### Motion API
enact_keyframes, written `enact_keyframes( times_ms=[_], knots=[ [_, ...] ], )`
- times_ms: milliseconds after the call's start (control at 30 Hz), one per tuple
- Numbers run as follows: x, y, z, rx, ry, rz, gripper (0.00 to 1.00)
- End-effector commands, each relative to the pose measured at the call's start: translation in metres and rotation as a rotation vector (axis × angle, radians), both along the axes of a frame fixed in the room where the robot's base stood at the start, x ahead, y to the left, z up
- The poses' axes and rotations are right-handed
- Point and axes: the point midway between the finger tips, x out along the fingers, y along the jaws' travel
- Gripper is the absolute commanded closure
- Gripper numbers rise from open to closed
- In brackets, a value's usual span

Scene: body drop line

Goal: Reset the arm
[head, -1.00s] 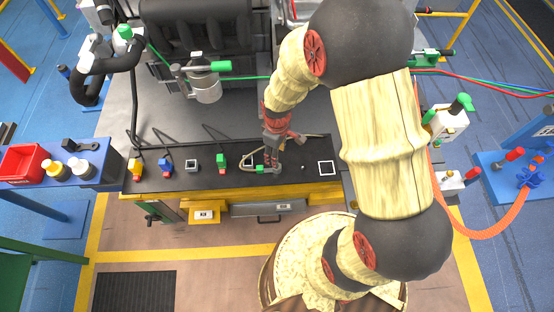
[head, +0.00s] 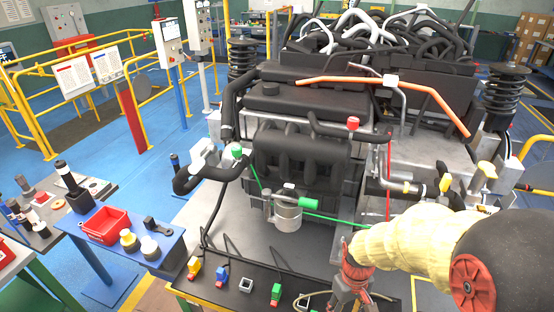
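My arm, in cream sleeves with dark and red joints, reaches in from the lower right of the head view. My gripper (head: 348,301) hangs down over the black front ledge (head: 222,288) at the bottom edge. Its fingertips are small and partly cut off, so I cannot tell whether it is open or shut. A pale cable (head: 385,297) loops beside it, and I cannot tell if the two touch.
A large engine assembly (head: 300,160) stands behind my gripper. Yellow, blue and green connectors (head: 276,293) sit along the ledge to the left. A blue side table with a red bin (head: 105,225) stands farther left. Blue floor beyond is open.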

Motion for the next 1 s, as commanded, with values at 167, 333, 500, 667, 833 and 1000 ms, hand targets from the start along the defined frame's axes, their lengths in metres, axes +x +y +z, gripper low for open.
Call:
enact_keyframes(
  times_ms=[167,333,500,667,833,1000],
  knots=[
    [-0.017,0.0,0.048,-0.011,-0.058,-0.135,0.54],
    [-0.038,0.0,0.099,-0.007,-0.166,-0.252,0.54],
    [-0.064,0.001,0.145,0.016,-0.323,-0.324,0.54],
    [-0.078,0.001,0.178,0.043,-0.481,-0.326,0.54],
    [-0.082,0.001,0.201,0.06,-0.586,-0.323,0.54],
    [-0.082,0.001,0.202,0.062,-0.596,-0.322,0.54]
  ],
)
